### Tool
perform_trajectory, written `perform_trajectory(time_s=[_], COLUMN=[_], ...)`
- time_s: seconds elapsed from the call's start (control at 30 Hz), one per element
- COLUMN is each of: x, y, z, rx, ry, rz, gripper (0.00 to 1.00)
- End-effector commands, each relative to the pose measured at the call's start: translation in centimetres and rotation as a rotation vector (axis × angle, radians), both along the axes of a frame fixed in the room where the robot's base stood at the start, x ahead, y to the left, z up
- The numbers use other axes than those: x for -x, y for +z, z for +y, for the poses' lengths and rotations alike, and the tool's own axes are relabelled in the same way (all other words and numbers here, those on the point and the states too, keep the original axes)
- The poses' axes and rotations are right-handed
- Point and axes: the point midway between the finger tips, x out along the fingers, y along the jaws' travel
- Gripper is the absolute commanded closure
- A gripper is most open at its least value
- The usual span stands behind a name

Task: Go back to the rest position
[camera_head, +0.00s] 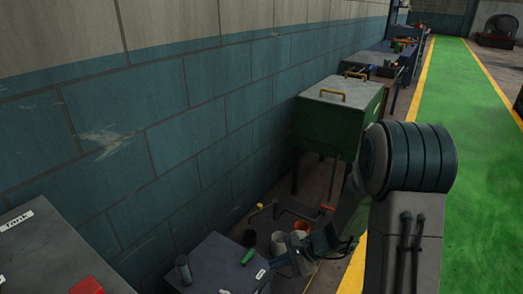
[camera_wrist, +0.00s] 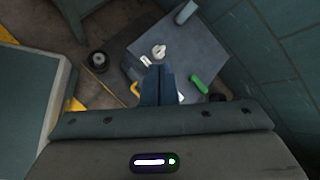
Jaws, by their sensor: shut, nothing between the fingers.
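My gripper (camera_wrist: 157,84) shows in the wrist view with its two dark fingers together, shut and empty. It is over a low grey-blue table (camera_wrist: 195,52), apparently above its surface; the exact height is hard to tell. The fingers hide part of the tabletop. In the head view my arm comes in at the right and reaches down towards the same table (camera_head: 222,262); the fingertips are hard to make out there.
A green cabinet (camera_head: 338,112) with yellow handles stands along the blue block wall (camera_head: 130,140). A grey surface (camera_head: 50,250) fills the lower left. The green lane (camera_head: 455,110) at right is clear.

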Motion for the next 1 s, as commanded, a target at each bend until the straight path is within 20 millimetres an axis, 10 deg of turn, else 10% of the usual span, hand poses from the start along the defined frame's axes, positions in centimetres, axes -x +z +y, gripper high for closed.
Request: perform_trajectory(time_s=[0.03,0.4,1.0], x=[0.7,7.7,15.7], y=[3.8,19.2,36.6], z=[0.1,-1.8,-9.6], rx=[0.028,0.299,0.875], ry=[0.064,0.507,0.972], rz=[-0.041,-0.269,-0.525], gripper=[1.00,1.00,1.00])
